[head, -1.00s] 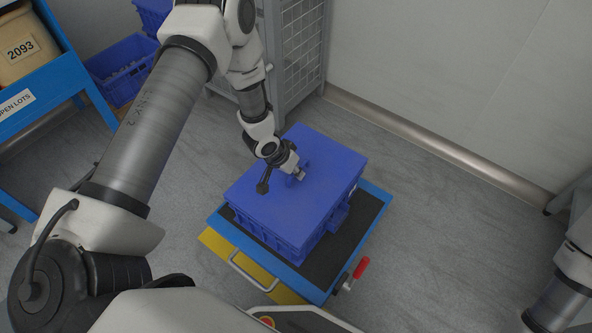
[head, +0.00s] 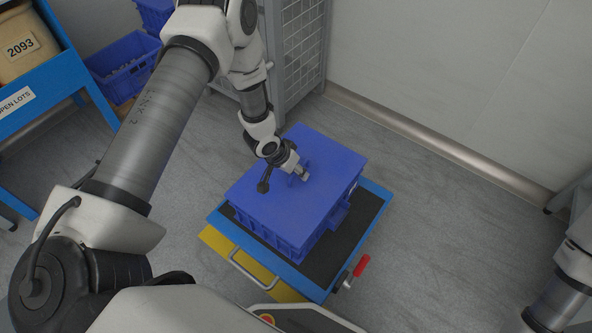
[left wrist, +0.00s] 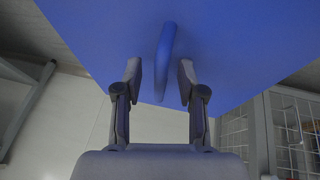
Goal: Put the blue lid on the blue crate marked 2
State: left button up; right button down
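The blue lid (head: 322,193) lies flat on top of the blue crate (head: 285,236), covering its opening. The crate's side walls show below the lid edge; I cannot see a number 2. My left gripper (head: 299,177) is at the middle of the lid. In the left wrist view, the gripper (left wrist: 160,78) has its fingers spread on both sides of the lid's upright blue handle (left wrist: 165,55), with a clear gap on the left and a narrower one on the right. My right gripper is out of frame.
The crate stands on a blue-edged cart (head: 370,225) with a dark top and a red lever (head: 361,266). A grey mesh cabinet (head: 300,50) stands behind. A blue rack (head: 60,85) and another blue crate (head: 122,68) are at the left.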

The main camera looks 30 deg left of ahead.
pick_arm(q)
jog(key=v, duration=1.2)
jog(key=g, duration=0.4)
send_near(272, 228)
jog(key=shift+m+y, duration=0.3)
jog(key=f, duration=0.1)
jog(key=d+f, duration=0.1)
jog(key=f, duration=0.3)
jog(key=shift+d, duration=0.25)
jog(key=s+d+f+n+g+y, duration=0.1)
jog(key=s+d+f+y, duration=0.15)
jog(key=s, duration=1.05)
notch_tip(272, 228, up, 31)
jog(key=w+a+n+p, duration=0.1)
jog(key=w+p, duration=0.1)
jog(key=p, duration=2.9)
jog(key=shift+a+r+t, duration=0.2)
jog(key=shift+a+t, duration=0.15)
jog(key=shift+t, duration=0.05)
